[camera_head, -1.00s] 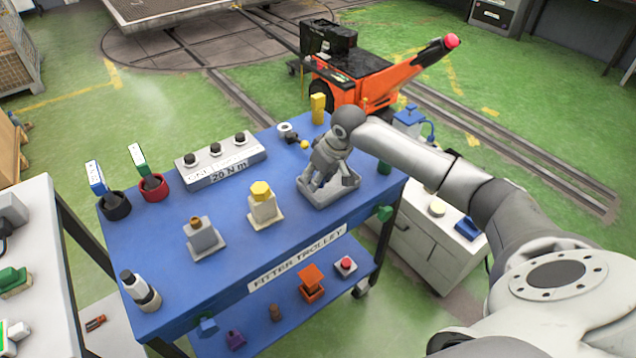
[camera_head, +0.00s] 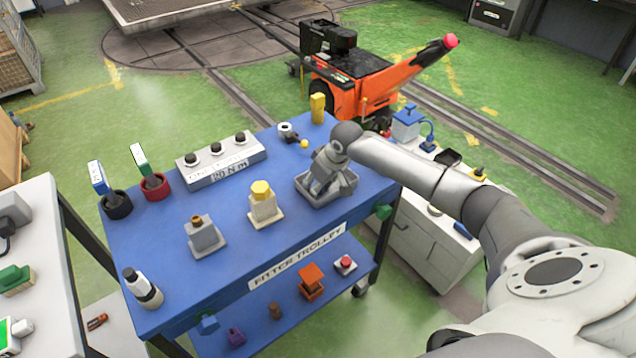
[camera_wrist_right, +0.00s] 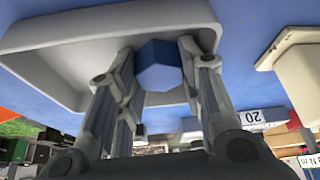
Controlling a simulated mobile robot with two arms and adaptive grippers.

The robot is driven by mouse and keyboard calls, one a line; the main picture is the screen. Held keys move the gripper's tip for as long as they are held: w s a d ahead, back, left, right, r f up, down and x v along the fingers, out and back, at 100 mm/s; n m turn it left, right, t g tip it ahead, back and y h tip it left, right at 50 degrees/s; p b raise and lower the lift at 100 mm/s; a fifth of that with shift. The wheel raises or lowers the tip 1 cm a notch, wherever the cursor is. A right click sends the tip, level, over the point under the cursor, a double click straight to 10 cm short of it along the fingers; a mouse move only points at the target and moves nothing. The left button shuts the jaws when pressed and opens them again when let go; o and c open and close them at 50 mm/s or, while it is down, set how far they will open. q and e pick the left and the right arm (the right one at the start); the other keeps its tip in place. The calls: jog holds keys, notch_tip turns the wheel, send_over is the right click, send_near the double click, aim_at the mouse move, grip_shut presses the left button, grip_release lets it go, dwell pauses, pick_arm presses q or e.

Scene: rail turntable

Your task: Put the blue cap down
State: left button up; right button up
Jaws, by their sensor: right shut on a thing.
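The blue cap (camera_wrist_right: 158,66) is a small blue hexagonal piece held between the fingers of my right gripper (camera_wrist_right: 155,75) in the right wrist view. In the head view my right gripper (camera_head: 322,182) points down into a grey open tray (camera_head: 339,190) on the blue trolley top, and the gripper hides the cap there. The tray also fills the upper part of the right wrist view (camera_wrist_right: 50,50). I cannot tell whether the cap touches the tray floor. My left gripper is not in view.
On the trolley (camera_head: 180,265) stand a cream block with a yellow cap (camera_head: 264,205), a grey block with a brown fitting (camera_head: 205,235), and a grey box labelled 20 N m (camera_head: 222,162). A yellow block (camera_head: 318,108) stands behind the tray. The front middle of the top is clear.

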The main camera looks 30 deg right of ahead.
jog(key=o, duration=1.1)
jog(key=shift+s+f+g, duration=0.3)
jog(key=shift+s+f, duration=0.05)
jog(key=shift+f, duration=0.45)
jog(key=shift+o, duration=0.2)
jog(key=shift+a, duration=0.1)
jog(key=shift+r, duration=0.1)
jog(key=shift+w+r, duration=0.1)
jog(key=shift+r, duration=0.25)
jog(key=v, duration=1.2)
jog(key=shift+r+b, duration=0.4)
jog(key=shift+b, duration=0.05)
jog(key=shift+w, duration=0.15)
